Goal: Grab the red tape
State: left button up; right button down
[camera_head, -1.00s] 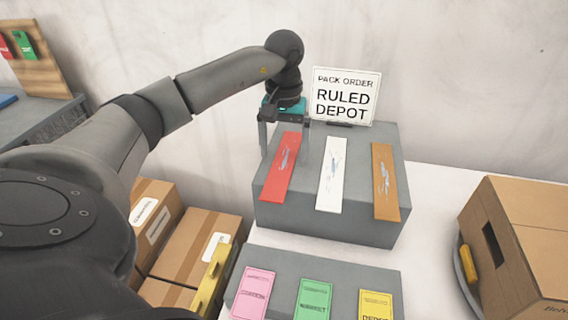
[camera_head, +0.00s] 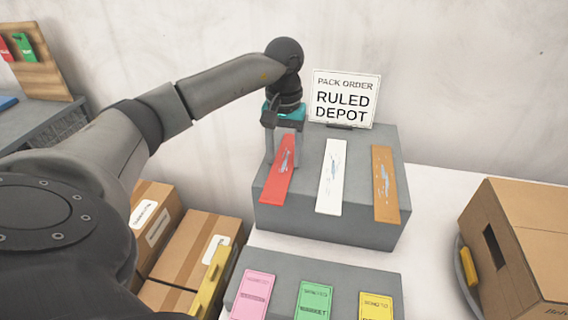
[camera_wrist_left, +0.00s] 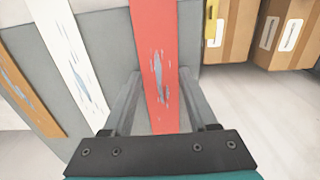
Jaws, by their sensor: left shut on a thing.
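The red tape (camera_head: 276,183) is a flat red strip with a grey-blue smear, lying on the left of the grey block (camera_head: 340,226). My left gripper (camera_head: 284,150) is over its far part, with one finger on each side. The red tape also shows in the left wrist view (camera_wrist_left: 156,62), running between the two fingers of my left gripper (camera_wrist_left: 155,90). The gripper is shut on the tape, which still appears to lie along the block's top. My right gripper is not in view.
A white strip (camera_head: 331,180) and an orange-brown strip (camera_head: 384,186) lie to the right on the block. A "RULED DEPOT" sign (camera_head: 345,98) stands behind. Pink (camera_head: 252,294), green (camera_head: 314,300) and yellow (camera_head: 376,307) cards lie in front. An open carton (camera_head: 525,245) stands right.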

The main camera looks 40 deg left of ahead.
pick_arm(q)
jog(key=shift+c, duration=0.8)
jog(key=shift+r, duration=0.15)
notch_tip(320, 180, up, 12)
jog(key=r+p, duration=0.1)
jog(key=p, duration=0.2)
notch_tip(320, 180, up, 7)
jog(key=p, duration=0.4)
send_over(284, 163)
jog(key=shift+f, duration=0.1)
